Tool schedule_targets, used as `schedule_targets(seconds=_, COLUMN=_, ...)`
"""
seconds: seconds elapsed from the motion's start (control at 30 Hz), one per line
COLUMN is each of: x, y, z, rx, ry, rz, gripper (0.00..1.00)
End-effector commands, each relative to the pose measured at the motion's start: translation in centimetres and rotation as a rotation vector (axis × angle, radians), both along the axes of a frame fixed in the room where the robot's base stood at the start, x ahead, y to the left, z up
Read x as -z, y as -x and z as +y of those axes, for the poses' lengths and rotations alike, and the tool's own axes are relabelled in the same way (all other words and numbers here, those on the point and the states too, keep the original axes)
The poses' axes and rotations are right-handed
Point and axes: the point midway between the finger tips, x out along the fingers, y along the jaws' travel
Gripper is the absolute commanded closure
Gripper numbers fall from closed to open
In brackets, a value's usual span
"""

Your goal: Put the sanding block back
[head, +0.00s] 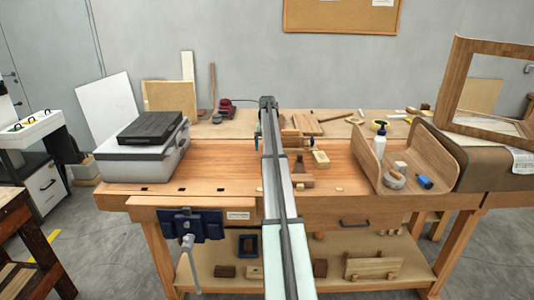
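My arm reaches from the bottom centre up over the workbench (225,180). Its far end, with my gripper (268,103), is small and dark above the back of the bench; whether its fingers are open or shut does not show. I cannot tell for sure which piece is the sanding block. A pale block (399,168) sits in the curved wooden form (435,155) at the right, by a grey rounded item (394,181). Another light wooden block (321,158) lies right of my arm. The arm hides part of the bench middle.
A white bottle (380,140) and a blue item (424,182) are in the curved form. A grey case (145,158) with a black lid stands at the left. A wooden frame (490,85) stands at the right. The bench's left-centre top is clear.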

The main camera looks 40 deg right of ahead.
Motion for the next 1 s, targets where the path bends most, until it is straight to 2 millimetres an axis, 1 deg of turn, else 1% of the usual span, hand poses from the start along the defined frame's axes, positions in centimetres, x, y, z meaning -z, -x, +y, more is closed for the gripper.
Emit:
schedule_targets(seconds=0.03, x=-1.2, y=-0.1, z=-0.1, rx=0.0, ry=0.001, rz=-0.001, gripper=0.11)
schedule_targets(seconds=0.2, x=-4.3, y=-0.1, z=-0.1, rx=0.0, ry=0.001, rz=-0.001, gripper=0.11)
schedule_targets(seconds=0.4, x=-6.8, y=0.0, z=0.0, rx=0.0, ry=0.001, rz=-0.001, gripper=0.11)
schedule_targets(seconds=0.6, x=-7.9, y=0.0, z=0.0, rx=0.0, ry=-0.001, rz=0.001, gripper=0.11)
schedule_targets(seconds=1.0, x=-8.0, y=0.0, z=0.0, rx=0.0, ry=-0.001, rz=0.001, gripper=0.11)
